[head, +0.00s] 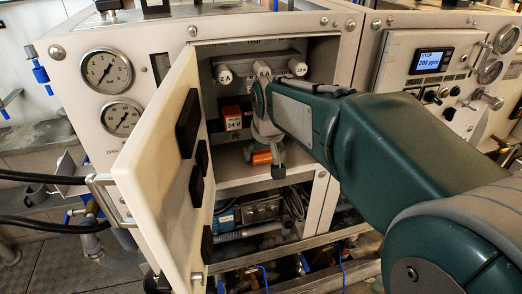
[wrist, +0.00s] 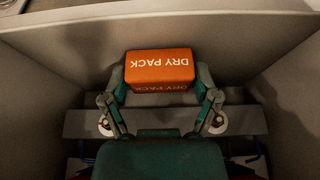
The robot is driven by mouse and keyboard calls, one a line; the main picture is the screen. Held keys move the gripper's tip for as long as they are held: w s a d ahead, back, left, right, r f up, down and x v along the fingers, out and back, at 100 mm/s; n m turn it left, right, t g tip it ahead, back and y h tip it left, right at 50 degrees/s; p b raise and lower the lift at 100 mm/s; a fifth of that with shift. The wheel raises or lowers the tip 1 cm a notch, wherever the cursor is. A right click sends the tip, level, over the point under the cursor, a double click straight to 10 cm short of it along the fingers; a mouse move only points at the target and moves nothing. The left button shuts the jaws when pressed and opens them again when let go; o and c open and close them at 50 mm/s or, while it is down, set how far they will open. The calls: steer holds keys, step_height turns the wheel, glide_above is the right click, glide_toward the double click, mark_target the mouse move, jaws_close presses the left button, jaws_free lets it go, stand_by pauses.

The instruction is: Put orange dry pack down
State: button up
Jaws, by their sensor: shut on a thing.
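The orange dry pack (wrist: 159,66) is a small box with white "DRY PACK" lettering, upside down in the wrist view. My gripper (wrist: 160,82) has a finger on each side of it and is shut on it. In the head view, the pack (head: 261,158) shows as a small orange patch at the end of my gripper (head: 266,148), inside the open cabinet above its lower shelf edge. My arm and gripper hide part of it. I cannot tell whether the pack touches a surface.
The open white cabinet door (head: 160,185) stands left of my arm. An orange and white box marked "24-V" (head: 232,118) sits deeper inside, below a row of white-capped parts marked 2A and 8A (head: 264,70). Grey walls (wrist: 60,75) flank my gripper closely.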

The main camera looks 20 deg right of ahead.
steer(key=o, duration=1.1)
steer(key=shift+f, duration=0.1)
steer(key=shift+c, duration=0.2)
steer(key=v, duration=1.2)
steer(key=s+f+t, duration=0.1)
steer(key=s+f, duration=1.1)
steer(key=s, duration=0.4)
steer(key=shift+s+f, duration=0.2)
steer(key=shift+f, duration=0.05)
